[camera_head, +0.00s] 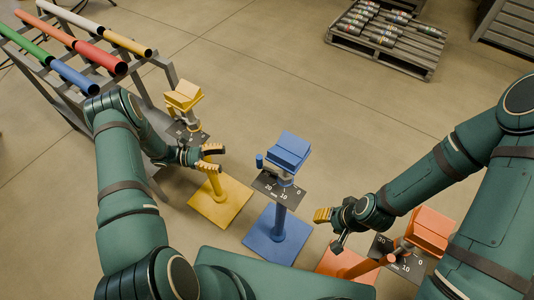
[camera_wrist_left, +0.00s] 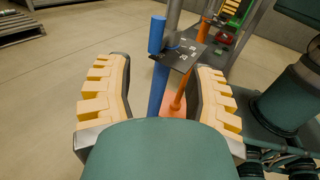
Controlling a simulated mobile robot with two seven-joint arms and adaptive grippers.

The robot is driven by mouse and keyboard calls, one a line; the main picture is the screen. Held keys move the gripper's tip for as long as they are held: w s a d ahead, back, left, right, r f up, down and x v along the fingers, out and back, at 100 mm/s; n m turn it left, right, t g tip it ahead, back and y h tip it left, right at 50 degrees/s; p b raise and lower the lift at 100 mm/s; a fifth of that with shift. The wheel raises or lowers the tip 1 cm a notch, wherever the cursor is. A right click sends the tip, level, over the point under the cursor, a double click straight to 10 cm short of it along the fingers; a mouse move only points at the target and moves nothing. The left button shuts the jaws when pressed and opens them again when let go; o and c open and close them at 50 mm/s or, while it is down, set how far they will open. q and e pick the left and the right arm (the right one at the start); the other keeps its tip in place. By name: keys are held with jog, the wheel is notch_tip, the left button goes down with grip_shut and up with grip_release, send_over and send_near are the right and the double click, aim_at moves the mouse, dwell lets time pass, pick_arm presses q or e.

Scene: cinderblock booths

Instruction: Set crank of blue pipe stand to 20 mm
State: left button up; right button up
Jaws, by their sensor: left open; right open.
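The blue pipe stand has a blue head block (camera_head: 288,148), a dark scale plate (camera_head: 272,181) marked 20, 10 and 0, and a blue square base (camera_head: 278,240). Its blue crank handle (camera_head: 259,161) stands upright at the plate's left side, towards the 20 mark; the exact reading cannot be told. My left gripper (camera_head: 213,158) is open and empty, left of the handle and apart from it. In the left wrist view the crank handle (camera_wrist_left: 157,34) and blue post (camera_wrist_left: 157,88) show ahead between the open fingers. My right gripper (camera_head: 330,229) is open, right of the blue stand.
A yellow stand (camera_head: 221,203) is beside my left gripper. An orange stand (camera_head: 429,230) is partly behind my right arm. A rack with coloured pipes (camera_head: 100,57) is at the upper left, a pallet (camera_head: 385,55) of cylinders at the back. Floor behind the blue stand is clear.

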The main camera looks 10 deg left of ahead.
aim_at(259, 159)
pick_arm(q)
jog(key=w+d, duration=0.1)
jog(key=d, duration=0.3)
jog(key=w+d, duration=0.1)
jog(key=d, duration=0.3)
jog(key=w+d, duration=0.1)
jog(key=d, duration=0.4)
jog(key=shift+r, duration=0.2)
grip_shut()
